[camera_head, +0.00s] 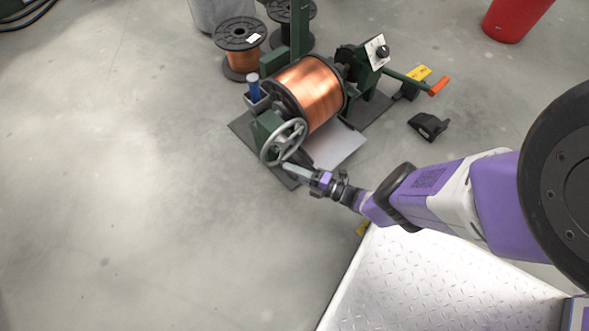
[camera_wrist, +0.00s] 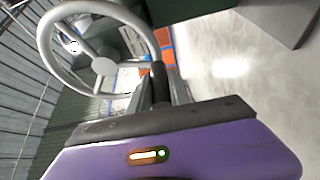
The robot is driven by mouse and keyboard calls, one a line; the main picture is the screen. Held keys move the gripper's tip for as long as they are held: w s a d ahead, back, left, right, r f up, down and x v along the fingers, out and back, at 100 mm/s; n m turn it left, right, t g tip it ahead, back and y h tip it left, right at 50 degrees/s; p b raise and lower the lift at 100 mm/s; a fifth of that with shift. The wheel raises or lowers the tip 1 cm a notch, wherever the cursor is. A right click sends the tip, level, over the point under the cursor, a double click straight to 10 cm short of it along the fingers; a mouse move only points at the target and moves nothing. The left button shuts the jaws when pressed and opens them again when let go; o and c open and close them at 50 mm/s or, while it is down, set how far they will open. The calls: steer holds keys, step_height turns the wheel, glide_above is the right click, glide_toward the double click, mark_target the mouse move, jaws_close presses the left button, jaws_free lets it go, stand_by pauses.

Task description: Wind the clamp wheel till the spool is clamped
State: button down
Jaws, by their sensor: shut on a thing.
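The clamp wheel (camera_head: 283,142) is a grey spoked handwheel on the near left end of the green winding stand. In the wrist view the wheel (camera_wrist: 103,66) fills the upper left, with a dark handle (camera_wrist: 158,76) at its right rim. My gripper (camera_head: 289,168) is at the wheel's lower edge, its fingers (camera_wrist: 162,92) shut on that handle. The copper spool (camera_head: 311,92) lies sideways in the stand, between the wheel end and the far crank end. The contact between the clamp and the spool is hidden.
Other spools (camera_head: 240,48) stand behind the stand. An orange-handled crank (camera_head: 438,86) sticks out to the right. A black wedge-shaped block (camera_head: 428,126) lies on the floor. A red bin (camera_head: 514,18) is at the upper right. The floor at left is clear.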

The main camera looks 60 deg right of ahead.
steer(key=shift+a+f, duration=0.25)
steer(key=shift+a, duration=0.4)
steer(key=shift+m, duration=0.3)
steer(key=c, duration=1.3)
jaws_free()
steer(key=shift+o, duration=0.5)
steer(key=shift+d+r, duration=0.1)
steer(key=shift+d+r, duration=0.15)
steer(key=shift+r, duration=0.05)
steer(key=shift+r+p, duration=0.9)
steer(key=shift+p, duration=0.1)
steer(key=o, duration=0.5)
steer(key=r+p, duration=0.6)
steer(key=r, duration=0.1)
steer(key=shift+w+d, duration=0.15)
steer(key=shift+d, duration=0.1)
steer(key=r+p, duration=0.3)
steer(key=p, duration=0.1)
steer(key=r+p, duration=0.7)
steer(key=r, duration=0.1)
steer(key=shift+a+p, duration=0.35)
steer(key=shift+p, duration=0.05)
steer(key=c, duration=0.5)
